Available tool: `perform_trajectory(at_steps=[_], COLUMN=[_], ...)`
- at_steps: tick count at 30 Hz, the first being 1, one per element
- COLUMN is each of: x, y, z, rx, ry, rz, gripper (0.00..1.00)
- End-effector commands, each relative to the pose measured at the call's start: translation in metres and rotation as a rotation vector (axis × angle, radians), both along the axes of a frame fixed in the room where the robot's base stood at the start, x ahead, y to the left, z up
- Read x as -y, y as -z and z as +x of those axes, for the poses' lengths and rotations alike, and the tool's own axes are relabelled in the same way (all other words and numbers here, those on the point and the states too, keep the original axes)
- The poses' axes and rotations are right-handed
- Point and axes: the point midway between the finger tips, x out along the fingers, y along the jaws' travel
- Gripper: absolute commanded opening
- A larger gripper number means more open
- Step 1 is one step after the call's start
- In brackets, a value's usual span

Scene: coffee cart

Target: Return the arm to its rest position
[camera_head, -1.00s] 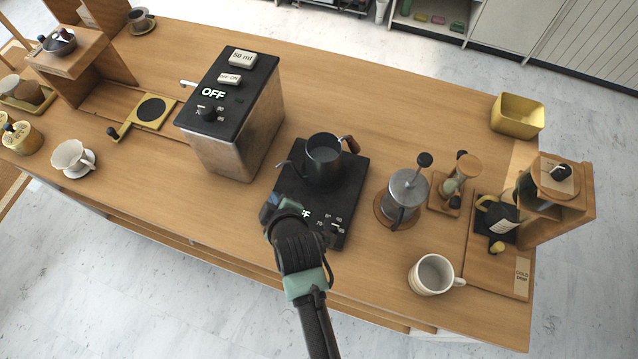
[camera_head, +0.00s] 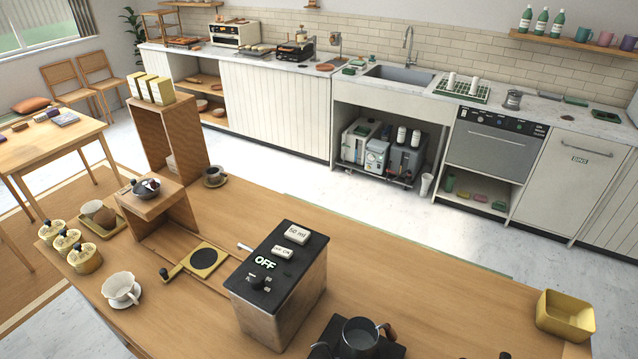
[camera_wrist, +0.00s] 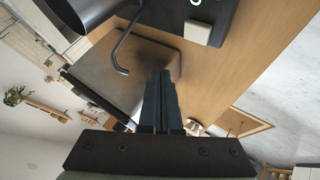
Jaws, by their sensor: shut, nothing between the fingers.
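My gripper (camera_wrist: 160,88) shows in the wrist view, its two dark fingers together with nothing between them. In the wrist view the fingers point over the wooden counter (camera_wrist: 262,68), close to the kettle's thin curved spout (camera_wrist: 122,52) and the black kettle base (camera_wrist: 180,14). I cannot tell the exact gap to them. The metal box machine (camera_wrist: 150,62) lies behind the fingers.
In the head view, the black kettle (camera_head: 360,337) is at the bottom edge. The box machine (camera_head: 285,300) reads OFF. A yellow bin (camera_head: 566,315) stands at right, a white dripper cup (camera_head: 121,288) at left. Counter around the bin is mostly clear.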

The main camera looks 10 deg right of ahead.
Motion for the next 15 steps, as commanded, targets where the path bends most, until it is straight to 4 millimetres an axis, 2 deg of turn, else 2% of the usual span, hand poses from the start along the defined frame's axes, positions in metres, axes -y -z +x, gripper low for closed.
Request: perform_trajectory(at_steps=[2, 4, 7, 8, 11, 12, 14, 15], x=[0.000, -0.002, -0.006, -0.007, -0.011, -0.011, -0.012, -0.012], y=[0.000, -0.011, -0.047, -0.063, -0.127, -0.156, -0.199, -0.230], z=[0.000, 0.009, 0.035, 0.045, 0.076, 0.085, 0.097, 0.102], rx=[0.000, 0.029, 0.121, 0.158, 0.305, 0.368, 0.461, 0.526], ry=[0.000, 0.010, 0.044, 0.057, 0.105, 0.123, 0.148, 0.163], rz=[0.000, 0.011, 0.052, 0.070, 0.143, 0.178, 0.232, 0.271], gripper=[0.00, 0.00, 0.00, 0.00, 0.00, 0.00, 0.00, 0.00])
